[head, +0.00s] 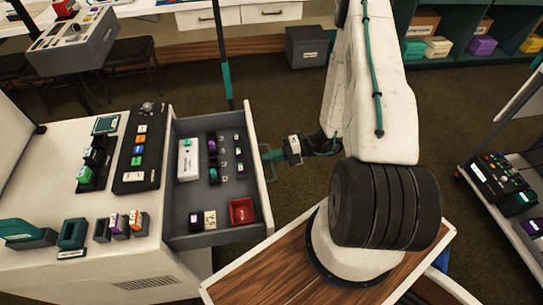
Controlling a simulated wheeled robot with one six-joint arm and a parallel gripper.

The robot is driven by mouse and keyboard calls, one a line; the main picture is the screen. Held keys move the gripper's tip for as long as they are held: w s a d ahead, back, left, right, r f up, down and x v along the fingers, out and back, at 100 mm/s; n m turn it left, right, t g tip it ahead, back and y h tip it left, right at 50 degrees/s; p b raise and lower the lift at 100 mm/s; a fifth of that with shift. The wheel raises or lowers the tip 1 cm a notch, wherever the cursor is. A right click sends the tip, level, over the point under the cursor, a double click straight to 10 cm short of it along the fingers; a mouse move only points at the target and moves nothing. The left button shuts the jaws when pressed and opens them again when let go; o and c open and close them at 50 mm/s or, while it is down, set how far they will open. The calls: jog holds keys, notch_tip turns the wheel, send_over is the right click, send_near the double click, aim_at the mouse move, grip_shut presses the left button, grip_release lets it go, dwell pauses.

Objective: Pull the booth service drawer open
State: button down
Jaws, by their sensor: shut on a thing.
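The booth service drawer (193,239) stands pulled out from the white booth counter (152,262), and its grey inside is in plain view. It holds a white box, small dark and teal pieces, and a red tray. My gripper (276,154) is at the outer side of the drawer's pale front (262,183), shut on the drawer handle (268,150). The exact grip on the handle is small and partly hidden by the gripper.
The counter top carries a black button panel (139,148) and several small holders. A dark grey box (307,47) stands on the floor behind. A shelf with coloured boxes is at back right; another control panel (497,176) is at right. Dark floor is clear between.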

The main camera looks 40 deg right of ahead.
jog(key=shift+s, duration=0.1)
jog(key=c, duration=1.6)
grip_release()
jog(key=v, duration=0.7)
jog(key=shift+d, duration=0.35)
